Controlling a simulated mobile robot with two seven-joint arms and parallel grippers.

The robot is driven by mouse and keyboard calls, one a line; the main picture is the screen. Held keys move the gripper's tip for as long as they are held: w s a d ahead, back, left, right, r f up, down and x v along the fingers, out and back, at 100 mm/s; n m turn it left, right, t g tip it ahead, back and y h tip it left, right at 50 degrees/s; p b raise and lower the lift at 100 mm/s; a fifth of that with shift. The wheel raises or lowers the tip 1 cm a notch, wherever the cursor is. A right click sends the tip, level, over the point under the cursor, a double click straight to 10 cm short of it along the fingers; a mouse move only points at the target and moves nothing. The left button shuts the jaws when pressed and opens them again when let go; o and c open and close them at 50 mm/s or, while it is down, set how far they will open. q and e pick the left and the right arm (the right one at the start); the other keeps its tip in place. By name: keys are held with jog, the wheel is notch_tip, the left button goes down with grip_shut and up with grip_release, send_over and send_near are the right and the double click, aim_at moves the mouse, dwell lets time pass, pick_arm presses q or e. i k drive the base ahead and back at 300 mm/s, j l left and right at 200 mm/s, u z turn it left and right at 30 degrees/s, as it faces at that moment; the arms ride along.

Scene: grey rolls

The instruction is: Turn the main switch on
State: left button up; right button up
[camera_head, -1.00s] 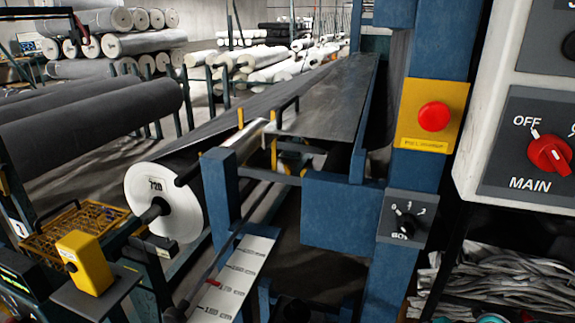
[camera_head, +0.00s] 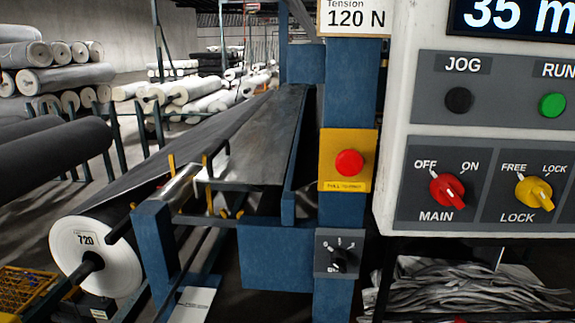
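The main switch (camera_head: 447,190) is a red rotary knob on a dark plate of the white control panel at the right. OFF is printed at its upper left, ON at its upper right and MAIN below. Its white pointer mark is at the upper left, toward OFF. Neither of my grippers is in the head view.
To its right is a yellow LOCK knob (camera_head: 534,193). Above are a black JOG button (camera_head: 458,100) and a green RUN button (camera_head: 552,105). A red emergency button (camera_head: 349,163) sits on the blue post. A roll (camera_head: 95,255) lies at the left.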

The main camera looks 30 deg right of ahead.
aim_at(444, 188)
jog(key=z, duration=0.4)
jog(key=j+z, duration=0.1)
jog(key=z, duration=0.3)
jog(key=k+z, duration=0.1)
jog(key=z, duration=1.15)
jog(key=k, duration=0.05)
